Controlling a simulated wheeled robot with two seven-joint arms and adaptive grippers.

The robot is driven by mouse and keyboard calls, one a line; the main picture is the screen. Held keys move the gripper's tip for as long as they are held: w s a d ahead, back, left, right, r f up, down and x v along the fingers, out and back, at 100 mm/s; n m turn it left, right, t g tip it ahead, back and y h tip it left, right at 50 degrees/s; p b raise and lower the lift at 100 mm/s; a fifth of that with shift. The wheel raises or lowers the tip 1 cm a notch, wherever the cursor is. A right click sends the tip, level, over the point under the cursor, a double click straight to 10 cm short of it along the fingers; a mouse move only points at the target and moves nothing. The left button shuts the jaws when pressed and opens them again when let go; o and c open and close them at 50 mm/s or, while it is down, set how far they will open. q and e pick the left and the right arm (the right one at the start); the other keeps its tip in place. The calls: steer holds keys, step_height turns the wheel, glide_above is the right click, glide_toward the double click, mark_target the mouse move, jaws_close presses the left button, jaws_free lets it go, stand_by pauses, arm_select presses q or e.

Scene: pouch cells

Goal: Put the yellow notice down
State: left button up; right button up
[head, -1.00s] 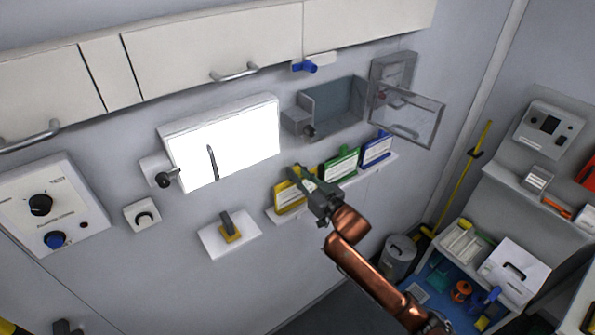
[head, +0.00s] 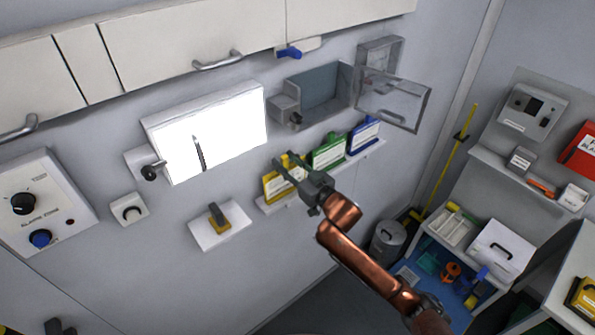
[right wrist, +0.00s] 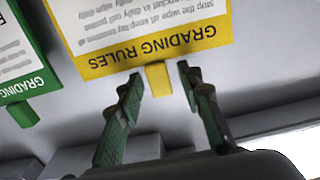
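The yellow notice (head: 272,188), headed "GRADING RULES", stands at the left end of the narrow wall shelf (head: 318,176). In the right wrist view the yellow notice (right wrist: 150,38) shows upside down, with a yellow tab. My right gripper (head: 284,160) is at the notice's top edge. In the right wrist view my right gripper (right wrist: 157,77) is open, with one finger on each side of the tab and a gap to both.
A green notice (head: 329,152) and a blue notice (head: 364,135) stand to the right on the same shelf. An open clear door (head: 394,100) sticks out above them. A lit white panel (head: 225,130) and a small white plate with a yellow-and-dark handle (head: 218,222) are to the left.

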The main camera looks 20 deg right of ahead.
steer(key=shift+b+v, duration=1.05)
steer(key=shift+v, duration=4.65)
steer(key=w+d+f+m+g+h, duration=0.1)
steer(key=w+d+f+h, duration=0.3)
steer(key=f, duration=0.8)
steer(key=w+d+f+m+g, duration=0.15)
steer(key=d+f, duration=0.35)
steer(key=f, duration=0.6)
steer(key=s+d+f+g+h, duration=0.1)
steer(key=s+d+f+g, duration=0.15)
steer(key=f, duration=0.75)
steer(key=s+d+f+g+h, duration=0.15)
steer(key=s+f, duration=0.25)
steer(key=f, duration=0.6)
steer(key=s+d+f+g, duration=0.1)
steer(key=s+d+f, duration=0.25)
steer(key=f, duration=0.65)
steer(key=s+f+g, duration=0.4)
steer(key=s+f, duration=1.9)
steer(key=s+a+f+g, duration=0.1)
steer(key=s+a+f, duration=0.1)
steer(key=s, duration=0.6)
steer(key=s+a+f+g, duration=0.2)
steer(key=s+f, duration=0.2)
steer(key=s, duration=0.5)
steer(key=s+a+f+g, duration=0.1)
steer(key=s+f, duration=0.3)
steer(key=s, duration=0.5)
steer(key=shift+a, duration=0.75)
